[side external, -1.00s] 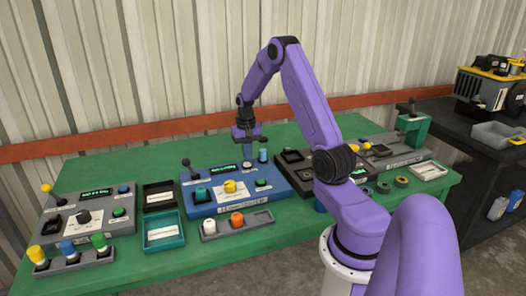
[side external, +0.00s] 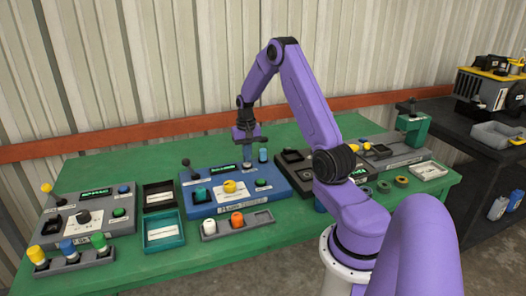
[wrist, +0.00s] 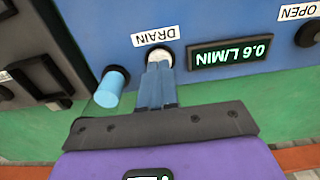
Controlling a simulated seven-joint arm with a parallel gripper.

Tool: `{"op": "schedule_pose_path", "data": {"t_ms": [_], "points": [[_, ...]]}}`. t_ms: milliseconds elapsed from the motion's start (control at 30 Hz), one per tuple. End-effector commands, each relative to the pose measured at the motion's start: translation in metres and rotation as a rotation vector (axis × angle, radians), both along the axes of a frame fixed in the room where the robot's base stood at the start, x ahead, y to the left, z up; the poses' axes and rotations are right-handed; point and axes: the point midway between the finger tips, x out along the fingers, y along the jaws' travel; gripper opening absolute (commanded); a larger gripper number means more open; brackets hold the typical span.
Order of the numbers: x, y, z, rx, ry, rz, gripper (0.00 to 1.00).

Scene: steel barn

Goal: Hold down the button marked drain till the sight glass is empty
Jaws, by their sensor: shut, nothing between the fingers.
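The blue panel (side external: 215,207) stands on the green bench. In the wrist view its round white button (wrist: 160,56) sits beside a label reading DRAIN, upside down. My gripper (wrist: 160,68) is shut and empty, its fingertips overlapping the button's near edge; I cannot tell whether they touch or press it. In the side view my gripper (side external: 250,150) points down over the back right of the blue panel. A light blue cylinder (wrist: 110,88), perhaps the sight glass, stands beside the button and looks blue along its visible length; it also shows in the side view (side external: 263,155).
A display (wrist: 234,51) next to the button reads 0.6 L/MIN. A dark knob marked OPEN (wrist: 308,34) is farther right. A grey panel (side external: 110,205) and black and teal trays (side external: 165,247) stand left. A black device (side external: 293,160) stands right.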

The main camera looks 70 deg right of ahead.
Motion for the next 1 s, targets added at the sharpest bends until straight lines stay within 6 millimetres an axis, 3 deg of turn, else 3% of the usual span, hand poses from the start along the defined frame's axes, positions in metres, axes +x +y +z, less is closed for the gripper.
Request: {"op": "schedule_pose_path", "data": {"t_ms": [1000], "points": [[0.0,0.0,-0.013,0.001,0.001,0.0,0.0]]}}
